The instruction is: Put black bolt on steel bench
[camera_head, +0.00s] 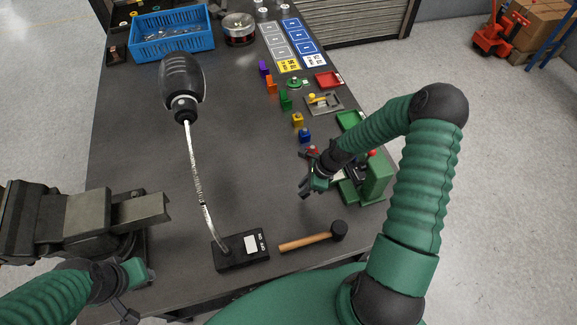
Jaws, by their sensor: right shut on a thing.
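The steel bench (137,140) is a long dark grey top running away from me. My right gripper (308,187) is over its right side, beside the green machine. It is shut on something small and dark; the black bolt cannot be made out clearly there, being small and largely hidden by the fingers. My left gripper (126,312) is low at the left, by the bench's near edge; its jaws are too unclear to judge.
A lamp (183,85) with a black base (241,250) stands mid-bench. A hammer (308,240) lies near the front. A vise (90,219) is at left, a green machine (376,177) at right. Coloured blocks line the right side; a blue crate (173,44) stands behind. The left-middle bench is clear.

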